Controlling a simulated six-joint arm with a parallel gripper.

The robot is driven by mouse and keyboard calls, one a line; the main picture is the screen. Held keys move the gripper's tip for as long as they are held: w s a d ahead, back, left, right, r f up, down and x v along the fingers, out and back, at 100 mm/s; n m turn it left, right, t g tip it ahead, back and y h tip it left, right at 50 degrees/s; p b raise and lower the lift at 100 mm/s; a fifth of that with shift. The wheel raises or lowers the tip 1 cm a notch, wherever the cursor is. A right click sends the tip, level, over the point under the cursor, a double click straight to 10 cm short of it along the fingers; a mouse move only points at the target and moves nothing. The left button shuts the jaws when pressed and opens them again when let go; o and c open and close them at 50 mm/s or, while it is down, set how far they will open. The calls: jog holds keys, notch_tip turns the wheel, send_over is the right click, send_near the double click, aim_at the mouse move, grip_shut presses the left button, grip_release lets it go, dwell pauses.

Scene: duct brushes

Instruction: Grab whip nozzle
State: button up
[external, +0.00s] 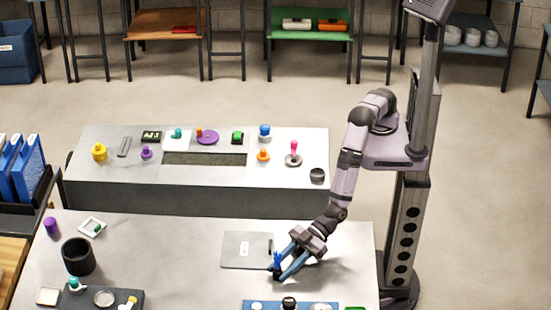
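My gripper (280,271) reaches down and left over the right part of the front table. Its two blue-grey fingers are spread apart. A small dark blue upright piece with a black base (277,260) is at the fingertips, beside the grey plate's right edge. I cannot tell whether the fingers touch or clasp it. No item is clearly recognisable as the whip nozzle; this blue piece may be it, but it is too small to be sure.
The grey plate (235,259) lies left of my gripper. A blue tray (260,305) with round pieces is at the front edge. A black cup (78,258) and a dark tray (130,297) stand left. The back table (210,178) holds several small coloured items. The front table's middle is clear.

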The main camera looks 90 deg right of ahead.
grip_shut()
notch_tip(320, 180, up, 10)
jog(key=b, duration=0.1)
dwell(0.5)
